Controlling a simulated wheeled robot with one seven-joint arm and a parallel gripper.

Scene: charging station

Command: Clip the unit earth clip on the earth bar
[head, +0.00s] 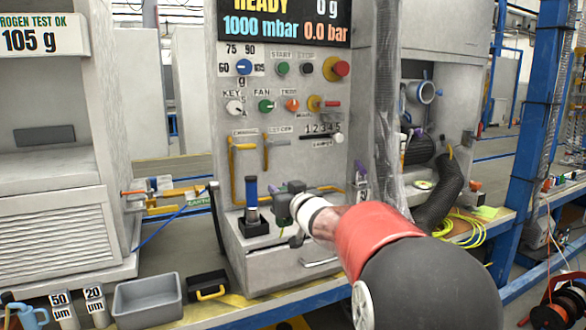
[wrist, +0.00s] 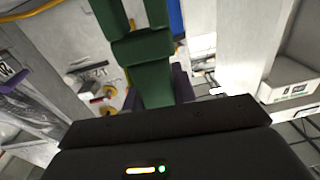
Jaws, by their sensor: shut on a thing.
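My gripper (wrist: 153,88) is shut on a green clip (wrist: 150,52), which extends up and away from the jaws in the wrist view. In the head view my gripper (head: 296,204) is in front of the grey control cabinet, with the dark green clip (head: 282,209) at its end. The clip is held above the cabinet's ledge, beside the blue-topped upright cylinder. A brass-coloured bar (head: 180,192), probably the earth bar, is at the left cabinet's side, with a small green label below it. My gripper is to the right of this bar and apart from it.
The blue-topped cylinder (head: 251,200) stands in a black base left of my gripper. A yellow pipe (head: 236,170) runs down the cabinet front. A grey tray (head: 147,300) and a black box (head: 208,285) lie below. A blue cable (head: 160,228) hangs by the bar.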

